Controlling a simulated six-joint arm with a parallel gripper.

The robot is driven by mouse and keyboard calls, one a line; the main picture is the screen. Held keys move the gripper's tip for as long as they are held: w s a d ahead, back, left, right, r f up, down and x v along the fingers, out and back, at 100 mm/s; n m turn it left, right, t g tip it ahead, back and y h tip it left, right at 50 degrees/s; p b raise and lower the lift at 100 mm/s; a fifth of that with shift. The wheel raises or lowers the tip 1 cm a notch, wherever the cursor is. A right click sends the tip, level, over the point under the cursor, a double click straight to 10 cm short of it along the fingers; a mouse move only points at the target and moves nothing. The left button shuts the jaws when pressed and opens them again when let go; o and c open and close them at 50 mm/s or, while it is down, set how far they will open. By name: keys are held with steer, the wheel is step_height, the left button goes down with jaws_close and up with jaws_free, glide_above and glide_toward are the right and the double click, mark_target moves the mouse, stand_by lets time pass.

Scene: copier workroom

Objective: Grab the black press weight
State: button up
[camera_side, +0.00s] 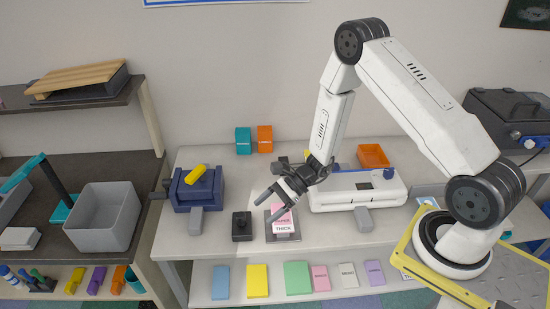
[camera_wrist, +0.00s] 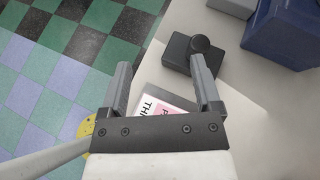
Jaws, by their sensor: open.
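The black press weight (camera_side: 241,226), a dark block with a round knob on top, stands upright near the front edge of the white table. In the wrist view the weight (camera_wrist: 178,50) is ahead of my gripper (camera_wrist: 160,68), mostly past the right fingertip, which overlaps part of it in the picture. In the side view my open, empty gripper (camera_side: 264,207) is above and to the right of the weight, apart from it.
A blue device (camera_side: 208,193) with a yellow piece stands behind left. A white machine (camera_side: 350,197) is at right. The table's front edge is close.

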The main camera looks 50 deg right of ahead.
mark_target(241, 218)
steer(key=w+d+f+m+t, duration=0.1)
steer(key=m, duration=0.1)
steer(key=w+d+f+m+t, duration=0.1)
steer(key=f+t, duration=0.1)
steer(key=shift+w+d+f+m, duration=0.1)
steer(key=shift+w+m, duration=0.3)
steer(key=shift+x, duration=1.3)
steer(key=shift+x, duration=2.6)
steer(key=shift+w, duration=0.1)
steer(key=shift+c, duration=0.2)
jaws_close()
